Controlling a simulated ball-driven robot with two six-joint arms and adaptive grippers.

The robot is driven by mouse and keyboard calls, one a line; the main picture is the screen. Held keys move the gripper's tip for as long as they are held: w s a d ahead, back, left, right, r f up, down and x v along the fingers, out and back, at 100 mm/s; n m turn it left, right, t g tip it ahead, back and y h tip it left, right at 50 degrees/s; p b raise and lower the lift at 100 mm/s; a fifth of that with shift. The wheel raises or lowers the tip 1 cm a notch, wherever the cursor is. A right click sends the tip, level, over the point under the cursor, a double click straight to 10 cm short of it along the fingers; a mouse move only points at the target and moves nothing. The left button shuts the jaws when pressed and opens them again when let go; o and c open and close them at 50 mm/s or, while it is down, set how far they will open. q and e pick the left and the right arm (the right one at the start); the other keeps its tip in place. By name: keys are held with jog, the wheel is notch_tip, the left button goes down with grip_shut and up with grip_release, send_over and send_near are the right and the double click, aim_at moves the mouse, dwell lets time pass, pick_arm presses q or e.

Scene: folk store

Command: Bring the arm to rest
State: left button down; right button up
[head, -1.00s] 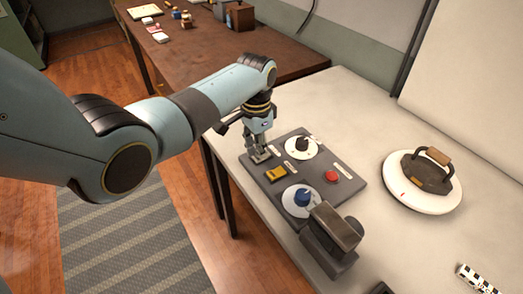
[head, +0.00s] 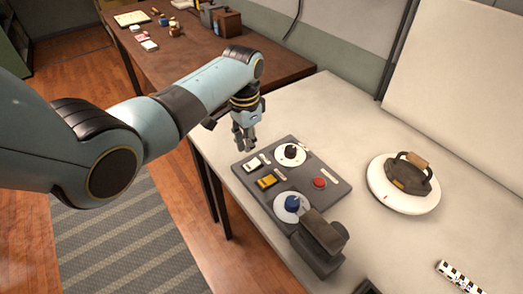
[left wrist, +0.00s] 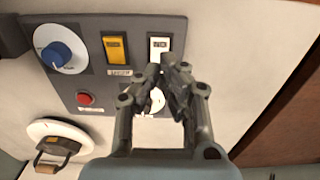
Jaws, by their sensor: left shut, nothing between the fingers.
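My left arm reaches in from the left in the head view. My left gripper (head: 245,143) points down above the far left edge of the grey control panel (head: 290,178), apart from it. In the left wrist view the gripper (left wrist: 165,75) is shut with nothing between its fingers. The fingers partly cover a white dial (left wrist: 153,102) there. The panel bears a yellow switch (head: 267,181), a white switch (head: 252,163), a black knob (head: 291,151), a blue knob (head: 292,203) and a red button (head: 319,183). My right gripper is not in view.
A dark grey block-like device (head: 320,240) stands at the panel's near edge. A black-and-white checked bar (head: 460,278) lies at lower right. A brown table (head: 190,60) is behind.

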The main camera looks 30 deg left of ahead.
pick_arm(q)
jog(key=s+d+r+n+t, duration=0.1)
jog(key=s+r, duration=0.4)
jog(key=s, duration=0.4)
jog(key=s+d+r+n+t, duration=0.15)
jog(key=s+r, duration=0.25)
jog(key=s, duration=0.5)
jog(key=s+d+r+n+t, duration=0.1)
jog(key=s+r, duration=0.4)
jog(key=s, duration=0.4)
notch_tip(320, 180, down, 42)
jog(key=s+a+r+g+b, duration=0.1)
jog(key=a+b, duration=0.2)
jog(key=b, duration=1.1)
jog(key=s+f+b, duration=0.5)
jog(key=s+f, duration=0.4)
jog(key=f, duration=0.4)
jog(key=s+f+g+b, duration=0.1)
jog(key=s+f+b, duration=0.4)
jog(key=s+f, duration=0.4)
notch_tip(320, 180, down, 4)
jog(key=shift+s+a+f+n+y, duration=0.25)
jog(key=shift+s+a+n+y, duration=0.1)
jog(key=shift+s+y, duration=0.05)
